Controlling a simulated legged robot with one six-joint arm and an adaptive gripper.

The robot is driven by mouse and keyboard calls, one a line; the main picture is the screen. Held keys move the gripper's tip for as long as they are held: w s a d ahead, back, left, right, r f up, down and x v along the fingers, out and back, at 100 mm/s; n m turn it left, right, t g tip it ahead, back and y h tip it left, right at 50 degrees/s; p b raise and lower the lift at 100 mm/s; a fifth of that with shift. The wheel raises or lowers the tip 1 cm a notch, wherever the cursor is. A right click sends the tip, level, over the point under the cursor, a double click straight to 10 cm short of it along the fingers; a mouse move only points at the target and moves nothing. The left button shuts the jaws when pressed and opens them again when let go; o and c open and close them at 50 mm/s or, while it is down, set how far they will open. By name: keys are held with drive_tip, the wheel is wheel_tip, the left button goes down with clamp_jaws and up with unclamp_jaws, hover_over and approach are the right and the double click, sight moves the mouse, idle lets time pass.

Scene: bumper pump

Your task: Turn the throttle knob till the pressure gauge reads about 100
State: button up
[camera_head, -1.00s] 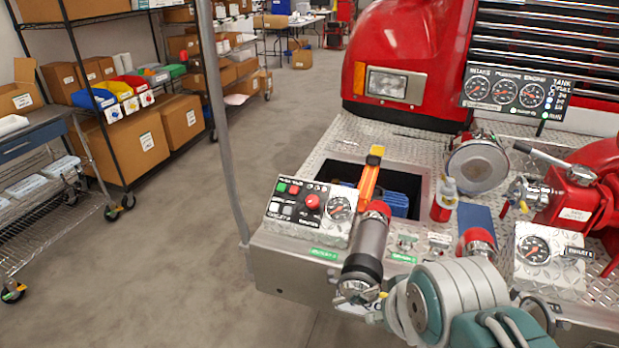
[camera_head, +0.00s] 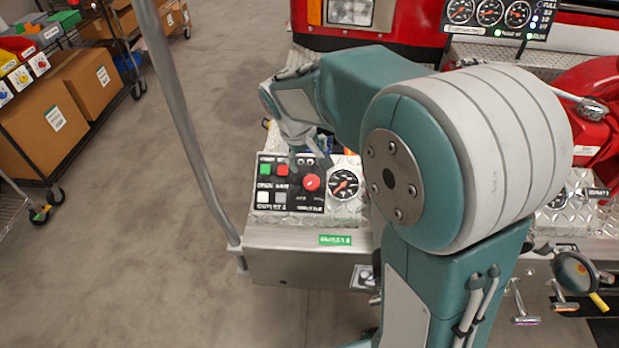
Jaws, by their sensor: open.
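A red round knob (camera_head: 312,182), which looks like the throttle knob, is on the control panel (camera_head: 290,200) at the bumper's left end. My gripper (camera_head: 308,158) hangs over the panel's upper edge, just above the knob in the picture; its fingers are small and partly hidden, and it holds nothing visible. I cannot tell whether it touches the knob. The pressure gauge (camera_head: 490,12) is the middle of three dials on the gauge board (camera_head: 533,27) at the top right. Its needle is too small to read.
A small dial (camera_head: 345,184) sits right of the knob, with green, red and white buttons (camera_head: 273,180) to its left. A grey pole (camera_head: 185,120) stands at the left. My arm hides much of the bumper deck.

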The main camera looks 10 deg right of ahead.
sight(310, 180)
drive_tip(key=shift+n+h, duration=0.3)
drive_tip(key=shift+n, duration=0.1)
drive_tip(key=x, duration=0.4)
drive_tip(key=w+a+x, duration=0.1)
drive_tip(key=x, duration=0.3)
drive_tip(key=w+a+x, duration=0.1)
drive_tip(key=x, duration=0.4)
drive_tip(key=shift+w+a+f, duration=0.1)
drive_tip(key=shift+w+f, duration=0.1)
drive_tip(key=shift+f, duration=0.55)
drive_tip(key=c, duration=1.2)
